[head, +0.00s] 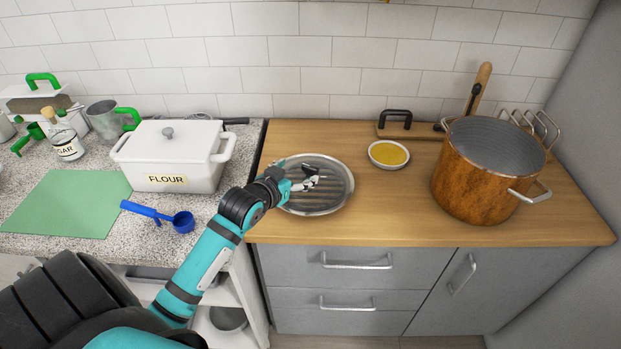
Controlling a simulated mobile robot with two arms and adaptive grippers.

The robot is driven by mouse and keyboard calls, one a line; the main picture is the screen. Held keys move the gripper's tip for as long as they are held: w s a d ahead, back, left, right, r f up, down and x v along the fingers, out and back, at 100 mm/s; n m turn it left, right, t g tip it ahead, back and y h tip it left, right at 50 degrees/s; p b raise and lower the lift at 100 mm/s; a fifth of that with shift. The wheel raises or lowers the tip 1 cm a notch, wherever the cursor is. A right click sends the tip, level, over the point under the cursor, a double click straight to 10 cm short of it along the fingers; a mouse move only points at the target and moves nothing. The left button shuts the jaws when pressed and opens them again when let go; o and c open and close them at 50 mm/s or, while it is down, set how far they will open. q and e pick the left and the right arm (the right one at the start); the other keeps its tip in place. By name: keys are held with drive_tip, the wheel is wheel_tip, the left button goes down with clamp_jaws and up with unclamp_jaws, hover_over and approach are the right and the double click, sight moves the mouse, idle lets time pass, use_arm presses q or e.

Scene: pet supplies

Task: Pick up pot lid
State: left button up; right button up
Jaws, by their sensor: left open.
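A round, see-through pot lid (325,204) with a metal rim and dark stripes lies on the wooden counter (375,220), left of its middle. My left gripper (313,183) is over the lid's middle, with its fingers open. A small dark part, maybe the lid's knob, shows near the fingertips; I cannot tell whether they touch it. The gripper and wrist hide the lid's left edge. A large copper-brown pot (475,185) with metal handles stands on the counter at the right. My right gripper is not in view.
A small bowl of yellow contents (388,154) stands right of the lid. A white flour box (170,158) and a blue scoop (182,222) are on the speckled counter at left. A cutting board leans behind the pot. The wooden counter's front is clear.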

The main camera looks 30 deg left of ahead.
sight(310, 167)
use_arm(q)
drive_tip(key=x, duration=0.2)
drive_tip(key=shift+w+f, duration=0.1)
drive_tip(key=shift+w, duration=0.3)
drive_tip(key=shift+w+f+p, duration=0.2)
drive_tip(key=shift+w+p, duration=0.25)
drive_tip(key=shift+w, duration=0.1)
drive_tip(key=p+x, duration=0.1)
drive_tip(key=x, duration=0.3)
drive_tip(key=shift+d+f, duration=0.1)
drive_tip(key=shift+f, duration=0.1)
clamp_jaws()
drive_tip(key=shift+r, duration=0.15)
